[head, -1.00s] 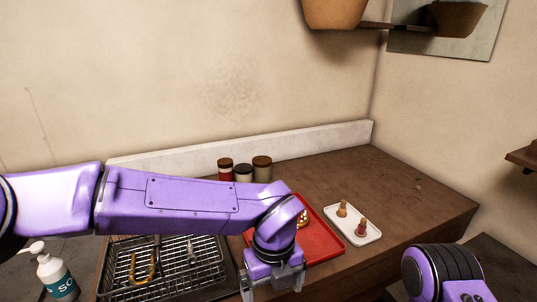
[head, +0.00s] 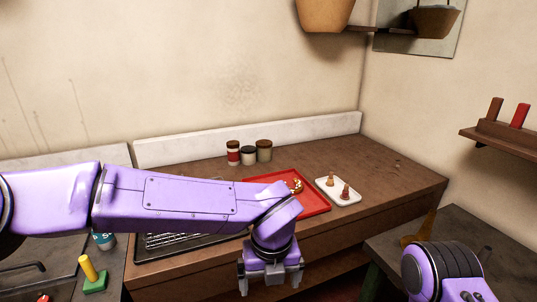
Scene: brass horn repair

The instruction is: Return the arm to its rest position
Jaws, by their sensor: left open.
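My left arm stretches in from the left across the front of the wooden counter (head: 385,170). Its gripper (head: 270,288) points down in front of the counter's front edge, open, with nothing seen between its fingers. The fingertips lie close to the bottom of the picture. My right arm shows only as a purple and black link at the bottom right, and its gripper is out of view.
A red tray (head: 318,207) with a small brass part and a white tray (head: 350,197) with two small pieces lie on the counter. A dark wire rack (head: 165,241) is partly behind my arm. Several jars (head: 248,154) stand at the back. A side table (head: 470,225) is at right.

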